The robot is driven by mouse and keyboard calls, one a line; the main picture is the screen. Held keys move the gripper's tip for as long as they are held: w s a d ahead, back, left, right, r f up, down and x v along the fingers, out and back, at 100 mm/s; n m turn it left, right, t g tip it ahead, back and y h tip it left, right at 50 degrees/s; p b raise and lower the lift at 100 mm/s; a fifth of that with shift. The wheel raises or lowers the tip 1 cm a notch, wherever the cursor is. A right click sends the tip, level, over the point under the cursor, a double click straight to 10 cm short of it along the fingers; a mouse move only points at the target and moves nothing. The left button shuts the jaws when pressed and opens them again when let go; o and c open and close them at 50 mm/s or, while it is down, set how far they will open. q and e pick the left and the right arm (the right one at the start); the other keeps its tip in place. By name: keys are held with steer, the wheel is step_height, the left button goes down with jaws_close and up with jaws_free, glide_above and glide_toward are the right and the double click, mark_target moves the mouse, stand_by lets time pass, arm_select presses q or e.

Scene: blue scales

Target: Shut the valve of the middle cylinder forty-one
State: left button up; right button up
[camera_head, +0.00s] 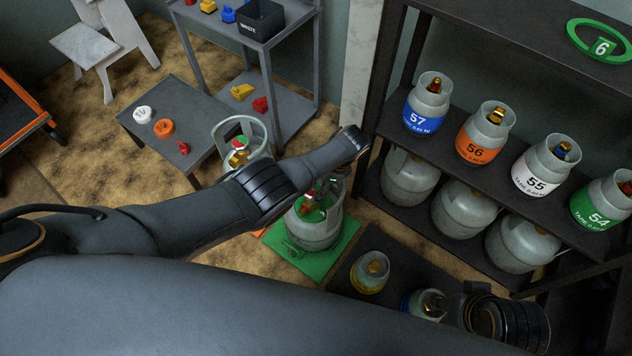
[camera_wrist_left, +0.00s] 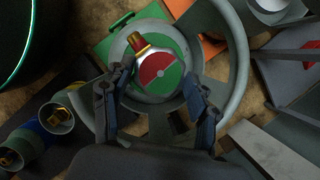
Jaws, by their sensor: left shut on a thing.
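A grey gas cylinder (camera_head: 318,232) stands upright on a green mat (camera_head: 345,240), with its open collar upward. My left arm reaches over it from the left. My left gripper (camera_head: 318,188) points down into the collar, its fingers partly hidden by the wrist. In the left wrist view, the round red-and-green valve knob (camera_wrist_left: 160,75) sits between the two fingers of my left gripper (camera_wrist_left: 160,82), which is shut on it. A brass outlet with a red tip (camera_wrist_left: 140,43) stands beside the knob. No number shows on this cylinder. My right gripper (camera_head: 480,300) is at the lower right, its fingers unclear.
Another cylinder (camera_head: 245,160) with a red-and-green knob stands behind, to the left. A dark shelf on the right holds cylinders labelled 57 (camera_head: 424,118), 56 (camera_head: 478,150), 55 (camera_head: 533,180) and 54 (camera_head: 592,213). Small cylinders (camera_head: 370,275) stand on a low dark surface in front.

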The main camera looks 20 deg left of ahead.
arm_select(q)
steer(key=shift+m, duration=0.4)
steer(key=o, duration=1.2)
steer(key=shift+c, duration=0.2)
steer(key=v, duration=1.2)
steer(key=shift+s, duration=0.15)
